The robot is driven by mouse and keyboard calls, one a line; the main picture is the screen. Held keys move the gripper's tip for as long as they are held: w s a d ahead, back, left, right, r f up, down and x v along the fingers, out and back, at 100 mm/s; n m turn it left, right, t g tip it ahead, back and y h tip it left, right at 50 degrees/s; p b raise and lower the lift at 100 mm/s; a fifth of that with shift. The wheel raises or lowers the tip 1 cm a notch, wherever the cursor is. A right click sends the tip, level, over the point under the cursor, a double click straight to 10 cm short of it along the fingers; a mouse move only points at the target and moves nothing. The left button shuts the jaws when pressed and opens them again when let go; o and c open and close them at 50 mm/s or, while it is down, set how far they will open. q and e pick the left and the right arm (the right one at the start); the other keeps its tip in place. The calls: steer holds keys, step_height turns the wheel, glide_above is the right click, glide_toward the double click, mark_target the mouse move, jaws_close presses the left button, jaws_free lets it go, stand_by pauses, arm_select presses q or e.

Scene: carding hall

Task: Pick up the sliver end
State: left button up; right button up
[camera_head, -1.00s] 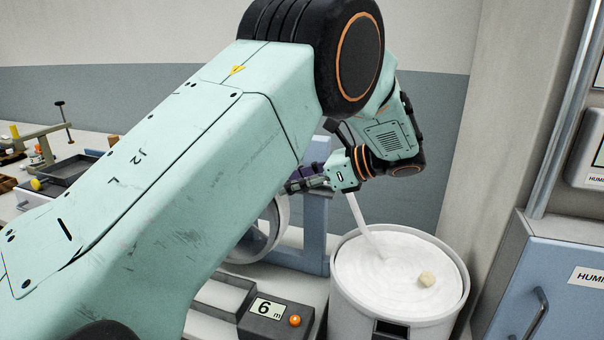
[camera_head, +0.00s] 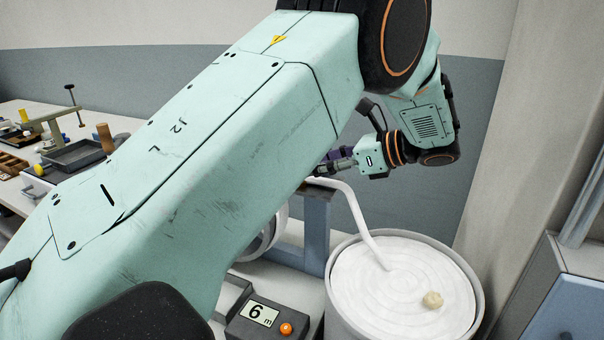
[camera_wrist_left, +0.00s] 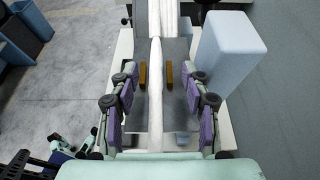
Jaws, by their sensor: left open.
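The white sliver (camera_head: 362,222) rises from the coil in the can (camera_head: 335,318) and bends left over the top of a blue-grey stand (camera_head: 318,196). Its far end is hidden behind my left arm in the head view. In the left wrist view the sliver (camera_wrist_left: 155,85) lies as a straight white strip along a grey plate, between two small orange-brown blocks (camera_wrist_left: 142,75). My left gripper (camera_head: 330,166) is at the stand top, partly hidden by my arm. In the wrist view the gripper (camera_wrist_left: 158,72) is open, a finger on each side of the sliver, apart from it.
A cream lump (camera_head: 432,300) lies on the coil. A box with a "6 m" display (camera_head: 262,318) and orange button stands left of the can. A table with a dark tray (camera_head: 72,156) is at left. A blue cabinet (camera_head: 570,305) and wall bound the right.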

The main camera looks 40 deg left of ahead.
mark_target(301, 175)
arm_select(q)
steer(key=a, duration=0.1)
steer(key=s+a, duration=0.2)
steer(key=shift+s+a+f, duration=0.15)
steer(key=shift+s+f, duration=0.05)
steer(key=shift+f, duration=0.05)
steer(key=a+f, duration=0.2)
steer(key=a, duration=0.1)
steer(key=shift+a+b, duration=0.1)
steer(key=shift+b, duration=0.2)
steer(key=shift+s+a, duration=0.4)
steer(key=shift+s, duration=0.05)
steer(key=shift+a, duration=0.25)
steer(key=shift+w+d+f, duration=0.1)
steer(key=shift+w+d, duration=0.25)
steer(key=c, duration=0.4)
steer(key=shift+s+a, duration=0.25)
steer(key=shift+s, duration=0.1)
jaws_close()
steer(key=shift+w+d, duration=0.2)
steer(key=shift+w, duration=0.1)
steer(key=shift+s+a+r, duration=0.1)
steer(key=shift+s+r, duration=0.05)
steer(key=shift+r, duration=0.45)
step_height(301, 175, up, 27)
steer(key=p, duration=0.4)
arm_select(e)
steer(key=r, duration=0.4)
steer(key=shift+s+a, duration=0.2)
steer(key=shift+s, duration=0.15)
